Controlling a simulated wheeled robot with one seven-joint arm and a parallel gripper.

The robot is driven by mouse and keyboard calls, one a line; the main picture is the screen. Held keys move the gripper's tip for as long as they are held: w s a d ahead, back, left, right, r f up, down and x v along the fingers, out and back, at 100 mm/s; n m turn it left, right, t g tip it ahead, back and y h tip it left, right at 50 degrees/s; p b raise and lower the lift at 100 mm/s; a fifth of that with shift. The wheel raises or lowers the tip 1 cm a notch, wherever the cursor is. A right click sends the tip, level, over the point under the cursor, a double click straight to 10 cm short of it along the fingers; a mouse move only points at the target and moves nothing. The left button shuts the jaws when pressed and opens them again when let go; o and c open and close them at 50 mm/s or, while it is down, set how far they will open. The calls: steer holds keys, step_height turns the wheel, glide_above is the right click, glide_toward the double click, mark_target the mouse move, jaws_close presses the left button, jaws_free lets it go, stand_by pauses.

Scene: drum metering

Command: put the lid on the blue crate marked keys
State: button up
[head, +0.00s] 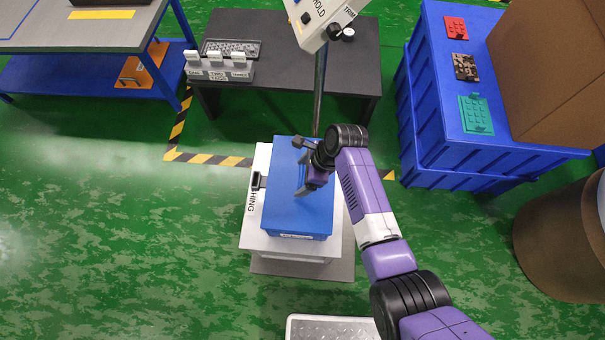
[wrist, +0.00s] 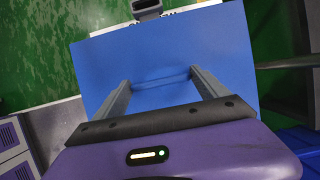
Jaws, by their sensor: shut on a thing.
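The blue lid (head: 285,205) is a flat rectangular panel over the blue crate (head: 318,237). A small white label shows on the crate's near side, too small to read. The lid covers the crate's opening, and I cannot tell whether it is fully seated. My gripper (head: 303,168) is over the lid's upper right part, pointing down. In the wrist view my gripper (wrist: 160,80) has its two fingers on either side of a raised blue ridge on the lid (wrist: 205,45), shut on it. The crate's inside is hidden.
The crate stands on a white stand (head: 258,225) with partly hidden lettering and a black fitting (head: 258,180) at left. A pole and sign box (head: 322,20) rise behind. A dark table (head: 285,75) is behind, blue bins (head: 440,130) at right. Green floor is clear at left.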

stand_by(0.4)
steer(key=o, duration=1.7)
steer(key=shift+f, duration=0.15)
steer(key=shift+r+p, duration=3.6)
steer(key=shift+p, duration=0.25)
